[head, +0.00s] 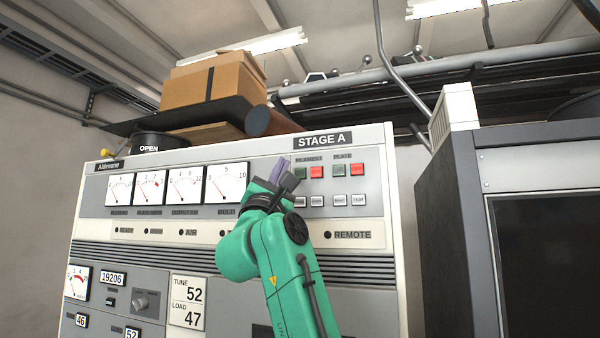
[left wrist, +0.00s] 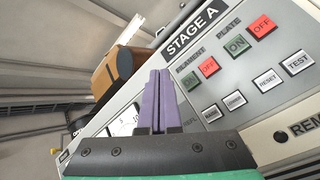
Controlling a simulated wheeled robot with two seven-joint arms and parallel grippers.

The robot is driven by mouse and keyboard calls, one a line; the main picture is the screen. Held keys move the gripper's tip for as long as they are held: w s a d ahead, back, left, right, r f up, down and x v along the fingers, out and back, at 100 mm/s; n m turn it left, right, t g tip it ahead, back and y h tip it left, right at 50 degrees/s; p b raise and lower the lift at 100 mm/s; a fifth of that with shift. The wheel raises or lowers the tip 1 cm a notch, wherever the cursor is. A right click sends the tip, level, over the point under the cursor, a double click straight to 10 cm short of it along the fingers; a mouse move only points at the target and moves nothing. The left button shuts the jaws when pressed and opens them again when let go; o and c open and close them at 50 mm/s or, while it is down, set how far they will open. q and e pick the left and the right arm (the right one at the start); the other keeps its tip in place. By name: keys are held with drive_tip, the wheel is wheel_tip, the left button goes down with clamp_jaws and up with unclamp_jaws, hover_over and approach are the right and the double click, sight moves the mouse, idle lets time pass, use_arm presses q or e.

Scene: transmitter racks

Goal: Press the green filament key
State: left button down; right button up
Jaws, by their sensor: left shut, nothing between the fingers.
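The green filament key (head: 301,173) is on the upper right of the Stage A panel, under the FILAMENT label and left of the red filament key (head: 317,172). In the left wrist view the green key (left wrist: 190,81) is just right of my fingertips, with the red key (left wrist: 209,68) beside it. My left gripper (head: 281,166) is shut and empty, its purple fingers pointing up beside the key's left edge. In the left wrist view the fingers (left wrist: 159,76) appear left of the key. I cannot tell how far they are from the panel. My right gripper is not in view.
The green plate key (head: 338,170) and red plate key (head: 357,169) are further right. A row of pale keys (head: 337,200) lies below, and meters (head: 226,185) lie left. A cardboard box (head: 212,82) sits on top. A dark cabinet (head: 455,220) stands right.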

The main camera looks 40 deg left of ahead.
sight(300, 173)
use_arm(q)
drive_tip(key=w+a+p, duration=0.2)
drive_tip(key=w+p, duration=0.1)
drive_tip(key=w, duration=0.3)
drive_tip(key=shift+w+a, duration=0.15)
drive_tip(key=shift+w, duration=0.1)
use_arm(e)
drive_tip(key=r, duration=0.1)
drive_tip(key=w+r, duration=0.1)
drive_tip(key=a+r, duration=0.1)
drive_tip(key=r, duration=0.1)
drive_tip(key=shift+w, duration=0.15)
use_arm(q)
drive_tip(key=shift+s, duration=0.15)
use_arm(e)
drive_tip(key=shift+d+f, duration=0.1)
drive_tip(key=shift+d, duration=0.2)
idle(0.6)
use_arm(q)
drive_tip(key=shift+w+a+p, duration=0.1)
drive_tip(key=shift+w+p, duration=0.35)
drive_tip(key=shift+p, duration=0.05)
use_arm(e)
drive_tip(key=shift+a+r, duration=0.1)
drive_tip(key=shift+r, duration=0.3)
